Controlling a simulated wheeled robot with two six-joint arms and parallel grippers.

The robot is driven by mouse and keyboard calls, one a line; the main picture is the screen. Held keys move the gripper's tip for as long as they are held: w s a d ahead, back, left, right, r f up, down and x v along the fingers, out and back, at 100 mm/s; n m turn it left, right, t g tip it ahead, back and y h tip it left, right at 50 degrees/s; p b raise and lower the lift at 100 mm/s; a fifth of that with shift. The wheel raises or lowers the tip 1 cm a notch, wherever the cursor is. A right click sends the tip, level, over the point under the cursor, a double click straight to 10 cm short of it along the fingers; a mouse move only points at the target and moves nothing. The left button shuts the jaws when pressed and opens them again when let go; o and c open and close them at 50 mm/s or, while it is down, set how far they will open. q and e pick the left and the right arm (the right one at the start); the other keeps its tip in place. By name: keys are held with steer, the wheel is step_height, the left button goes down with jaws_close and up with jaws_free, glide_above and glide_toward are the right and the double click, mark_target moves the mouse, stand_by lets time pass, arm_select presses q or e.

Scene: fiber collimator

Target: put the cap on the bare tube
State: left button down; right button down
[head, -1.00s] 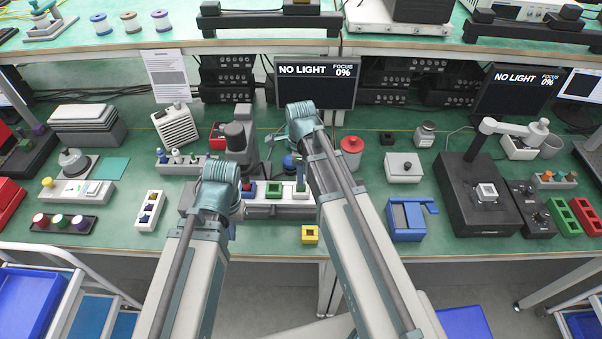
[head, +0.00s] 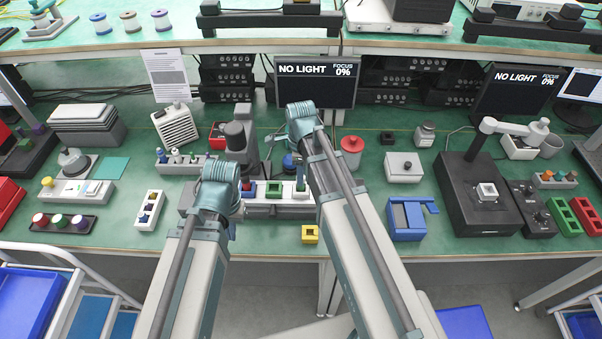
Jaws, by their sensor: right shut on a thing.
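My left gripper (head: 238,212) is over the left front of a long grey fixture (head: 270,211); its fingers are mostly hidden by the wrist, so I cannot see whether they are open. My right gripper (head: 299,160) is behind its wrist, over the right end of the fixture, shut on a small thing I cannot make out.
A dark grey post device (head: 236,140) stands behind the fixture. A yellow block (head: 310,234) lies in front. The monitor (head: 317,85) reads NO LIGHT, focus 0%.

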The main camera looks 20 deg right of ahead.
stand_by(0.8)
steer(key=shift+c, duration=0.2)
jaws_free()
stand_by(0.4)
steer(key=shift+r+p, duration=3.5)
steer(key=shift+p, duration=0.05)
jaws_close()
